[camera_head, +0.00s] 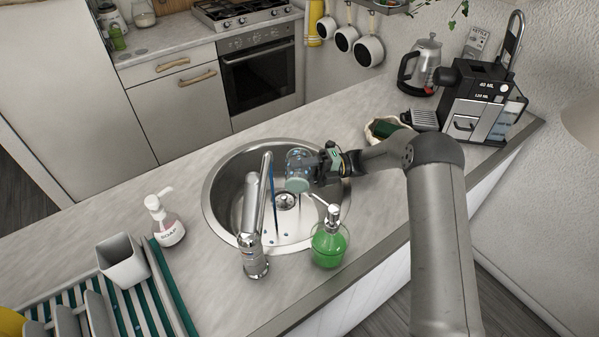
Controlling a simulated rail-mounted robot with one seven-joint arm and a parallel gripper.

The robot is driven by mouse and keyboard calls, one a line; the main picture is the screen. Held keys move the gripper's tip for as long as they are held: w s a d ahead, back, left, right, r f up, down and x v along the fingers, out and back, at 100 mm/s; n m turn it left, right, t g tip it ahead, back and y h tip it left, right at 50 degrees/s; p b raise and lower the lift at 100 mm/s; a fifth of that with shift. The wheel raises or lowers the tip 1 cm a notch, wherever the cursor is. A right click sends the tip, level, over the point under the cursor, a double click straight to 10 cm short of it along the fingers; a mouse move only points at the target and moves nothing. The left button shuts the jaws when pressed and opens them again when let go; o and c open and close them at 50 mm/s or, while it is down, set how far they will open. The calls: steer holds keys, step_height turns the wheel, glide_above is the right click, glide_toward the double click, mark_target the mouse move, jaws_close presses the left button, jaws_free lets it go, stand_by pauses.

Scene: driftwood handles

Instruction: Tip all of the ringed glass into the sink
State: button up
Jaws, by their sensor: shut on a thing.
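My gripper (325,164) is shut on the glass (299,160) and holds it above the round metal sink (226,193). The glass is tipped well over on its side, and some blue shows in it. A thin blue streak (273,188) runs down beside the tap, left of the glass, towards the basin. Small blue drops show on the basin floor around the drain (286,201). How much liquid is left in the glass is too small to tell, and its ring cannot be made out.
The tap (252,225) rises at the sink's front edge, close left of the glass. A green soap bottle (328,242) stands at the sink's front right. A soap pump (166,222) and a dish rack (165,285) stand left. A kettle (420,65) and coffee machine (480,105) stand back right.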

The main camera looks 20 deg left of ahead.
mark_target(299, 188)
steer(key=shift+r, duration=0.1)
steer(key=f+n+b, duration=0.1)
steer(key=s+f+n+h+b, duration=0.1)
steer(key=b, duration=0.1)
steer(key=shift+s+d+f+n, duration=0.1)
steer(key=shift+s+d+n, duration=0.1)
steer(key=shift+n, duration=0.1)
steer(key=shift+s+a+r, duration=0.1)
steer(key=shift+r, duration=0.15)
steer(key=shift+f+n+b, duration=0.3)
steer(key=shift+b, duration=0.05)
steer(key=f+n+b, duration=0.1)
steer(key=b, duration=0.2)
steer(key=shift+s+f+n+t+h, duration=0.2)
steer(key=shift+n+t+h, duration=0.1)
steer(key=shift+t+h, duration=0.1)
steer(key=shift+w+f+n+t+b, duration=0.1)
steer(key=shift+f+n+t+b, duration=0.25)
steer(key=shift+n, duration=0.35)
steer(key=s+d+r+n+t+h+b, duration=0.1)
steer(key=s+r+n+t, duration=0.2)
steer(key=r+n+t, duration=0.2)
steer(key=r+n, duration=0.1)
steer(key=n, duration=0.1)
steer(key=shift+s+n, duration=0.4)
